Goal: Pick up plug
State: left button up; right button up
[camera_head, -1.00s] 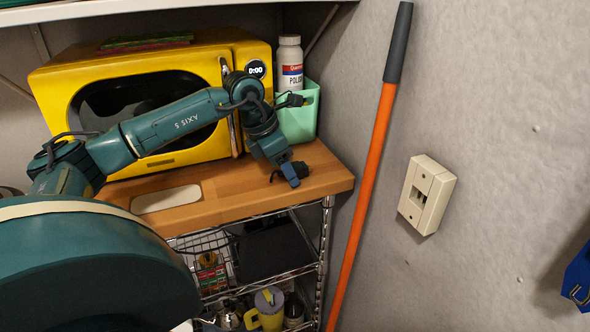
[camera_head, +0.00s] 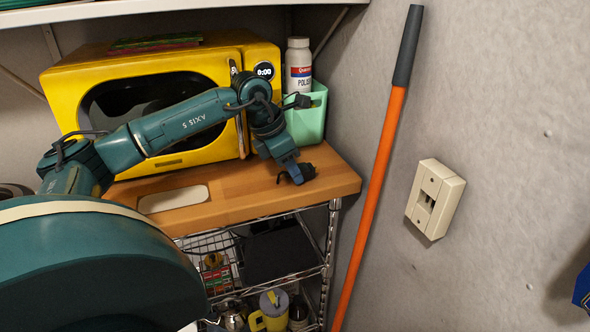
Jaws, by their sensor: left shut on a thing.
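My left gripper (camera_head: 296,173) points down over the right front part of the wooden top, in front of the green bin. It is shut on the small black plug (camera_head: 304,173), which shows at its fingertips. I cannot tell whether the plug is clear of the wood. A cream wall outlet (camera_head: 434,200) is on the wall to the right. My right gripper is not in view.
A yellow microwave (camera_head: 200,147) stands on the wooden top (camera_head: 235,194) of a wire rack. A green bin (camera_head: 309,119) and a white bottle (camera_head: 298,65) stand beside it. An orange pole (camera_head: 377,180) leans between rack and outlet.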

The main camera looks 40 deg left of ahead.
pick_arm(q)
jog(key=shift+s+a+r, duration=0.1)
jog(key=shift+r, duration=0.15)
notch_tip(320, 180, up, 6)
jog(key=s+a+b, duration=0.2)
jog(key=s+b, duration=0.1)
jog(key=s, duration=0.1)
jog(key=s+a+b, duration=0.2)
jog(key=s+b, duration=0.1)
jog(key=s+a+b, duration=0.2)
jog(key=s, duration=0.2)
jog(key=shift+s+a+f+b, duration=0.1)
jog(key=shift+s+b, duration=0.25)
jog(key=shift+b, duration=0.05)
jog(key=s+a+b, duration=0.2)
jog(key=s, duration=0.3)
jog(key=shift+s+a+r, duration=0.25)
jog(key=shift+s+a, duration=0.15)
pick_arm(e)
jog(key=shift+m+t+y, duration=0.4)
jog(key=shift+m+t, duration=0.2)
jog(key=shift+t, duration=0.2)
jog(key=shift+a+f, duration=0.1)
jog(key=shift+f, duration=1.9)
